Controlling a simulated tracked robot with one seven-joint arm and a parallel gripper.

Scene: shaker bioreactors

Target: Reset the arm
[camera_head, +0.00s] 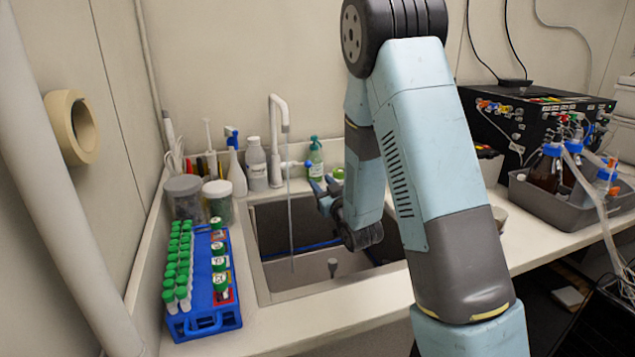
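My arm is pale blue and grey, and it crosses the middle of the view in front of the sink (272,296). It bends at a dark joint at the top, and its far part comes down over the basin. My gripper (322,186) is small and partly seen above the sink's back part, with bluish fingers pointing up and to the left. The fingers are too small to tell how far apart they are. I cannot make out anything held between them. The lower arm hides part of the sink and the counter behind it.
A blue rack (206,324) of green-capped tubes stands left of the sink. A tall faucet (277,130), white bottles (255,163) and a green bottle (316,160) stand behind it. At right are a black device (525,125) and a grey tray (545,203) with brown bottles.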

